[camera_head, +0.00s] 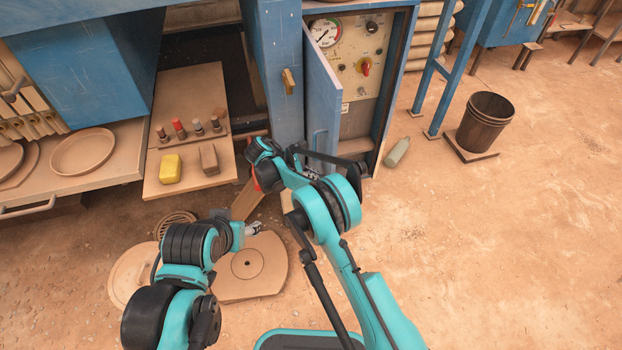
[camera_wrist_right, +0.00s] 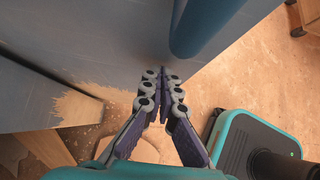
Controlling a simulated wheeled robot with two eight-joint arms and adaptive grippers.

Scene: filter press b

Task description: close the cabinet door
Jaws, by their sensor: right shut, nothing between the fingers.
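The blue cabinet door (camera_head: 322,108) stands open in the head view, swung out from the cabinet (camera_head: 390,75), whose panel (camera_head: 357,60) with a gauge and red knob is exposed. My right arm reaches to the lower left of the door and hides part of its bottom. My right gripper (camera_wrist_right: 164,78) is shut and empty in the right wrist view, its tips close to a blue-grey surface; I cannot tell if they touch. A blue rounded bar (camera_wrist_right: 197,25) is just beyond the tips. My left gripper (camera_head: 254,229) is low over the floor, small and partly hidden.
A wooden bench (camera_head: 190,95) with several small cylinders, a yellow block (camera_head: 171,168) and a brown block (camera_head: 209,160) is left of the cabinet. A dark bin (camera_head: 485,124) stands farther right. The right floor is mostly clear.

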